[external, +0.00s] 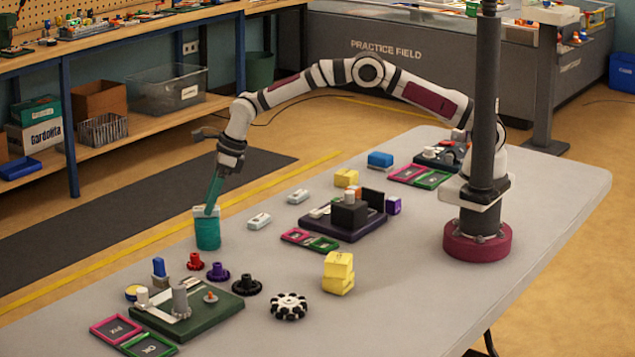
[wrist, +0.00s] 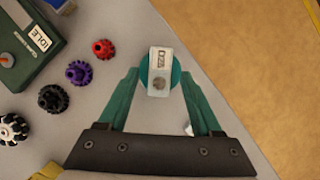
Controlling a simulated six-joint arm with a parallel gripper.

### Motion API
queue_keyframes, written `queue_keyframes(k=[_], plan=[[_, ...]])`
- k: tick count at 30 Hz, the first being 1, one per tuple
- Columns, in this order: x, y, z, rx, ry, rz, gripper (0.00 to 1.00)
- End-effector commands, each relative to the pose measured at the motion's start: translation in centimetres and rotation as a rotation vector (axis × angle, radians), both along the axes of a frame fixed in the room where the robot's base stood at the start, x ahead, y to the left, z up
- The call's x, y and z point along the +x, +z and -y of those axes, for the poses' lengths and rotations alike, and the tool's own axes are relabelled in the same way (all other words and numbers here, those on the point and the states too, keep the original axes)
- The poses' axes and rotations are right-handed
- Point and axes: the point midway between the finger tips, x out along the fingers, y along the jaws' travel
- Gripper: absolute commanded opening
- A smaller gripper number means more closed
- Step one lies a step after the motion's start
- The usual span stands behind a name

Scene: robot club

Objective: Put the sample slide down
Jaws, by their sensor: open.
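The sample slide, apparently the pale grey block with a printed label (wrist: 160,72), lies on top of a teal cylinder (external: 208,234) near the far-left table edge. It also shows in the external view (external: 200,211). My gripper (external: 211,208) reaches down to it with teal fingers. In the wrist view my gripper (wrist: 161,78) is open, one finger on each side of the block, with gaps visible beside it. The cylinder's top (wrist: 175,74) shows around the block.
Red (external: 195,261), purple (external: 217,271) and black (external: 247,286) knobbed parts stand in front, beside a green board (external: 222,308). The table edge is close behind the cylinder.

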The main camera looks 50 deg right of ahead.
Motion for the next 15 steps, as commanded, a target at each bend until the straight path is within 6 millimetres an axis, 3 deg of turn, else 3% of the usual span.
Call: queue_keyframes(k=[9, 15], plan=[[-2.1, 7.6, 2.2, 0.002, 0.000, 0.003, 0.66], [-3.0, 10.2, 3.0, -0.001, 0.000, 0.001, 0.66]])
